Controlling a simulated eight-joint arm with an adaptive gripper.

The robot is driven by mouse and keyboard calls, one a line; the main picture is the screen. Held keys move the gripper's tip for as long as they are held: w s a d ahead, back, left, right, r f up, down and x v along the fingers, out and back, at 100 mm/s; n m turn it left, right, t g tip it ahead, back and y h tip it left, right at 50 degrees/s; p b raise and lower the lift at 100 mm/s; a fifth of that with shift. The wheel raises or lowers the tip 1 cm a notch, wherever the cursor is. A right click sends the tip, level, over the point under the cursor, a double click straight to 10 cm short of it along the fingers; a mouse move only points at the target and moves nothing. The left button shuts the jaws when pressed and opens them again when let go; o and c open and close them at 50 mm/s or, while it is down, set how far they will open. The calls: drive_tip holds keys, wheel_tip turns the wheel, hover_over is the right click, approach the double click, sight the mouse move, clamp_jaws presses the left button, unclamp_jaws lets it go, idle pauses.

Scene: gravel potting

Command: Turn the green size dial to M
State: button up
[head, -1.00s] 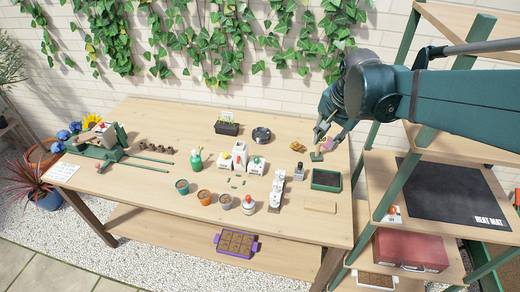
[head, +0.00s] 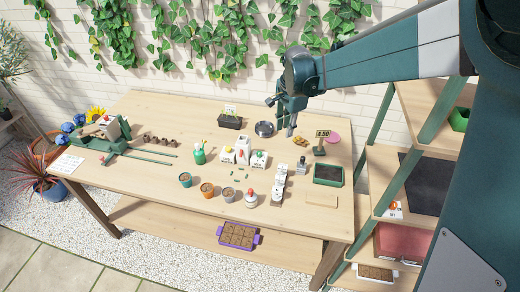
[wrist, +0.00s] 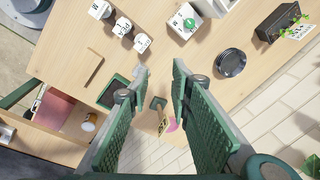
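The green size dial (wrist: 190,23) appears as a small green round part on a white box (wrist: 176,29) at the top of the wrist view. In the head view the white box (head: 259,159) stands mid-table, right of other white containers. The dial's letters and setting are too small to read. My gripper (head: 290,132) is above the back right of the table, behind and to the right of the box and apart from it. In the wrist view my gripper (wrist: 153,75) has its two green fingers wide apart with nothing between them.
A dark round dish (head: 264,129) lies close to my gripper. A small sign stand (head: 321,139) and a pink disc (head: 333,138) are to its right. A white upright device (head: 279,183) and a green tray (head: 328,175) stand in front.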

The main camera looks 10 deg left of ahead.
sight(259, 153)
drive_tip(key=w+a+f+m, duration=0.1)
drive_tip(key=a+f, duration=0.3)
drive_tip(key=w+a+f, duration=0.1)
drive_tip(key=a+f, duration=0.2)
drive_tip(key=w+a+f+m+g, duration=0.1)
drive_tip(key=w+a+f, duration=0.1)
drive_tip(key=a+f, duration=0.2)
drive_tip(key=shift+a+f+m+p, duration=0.3)
drive_tip(key=shift+f, duration=3.9)
drive_tip(key=c, duration=0.6)
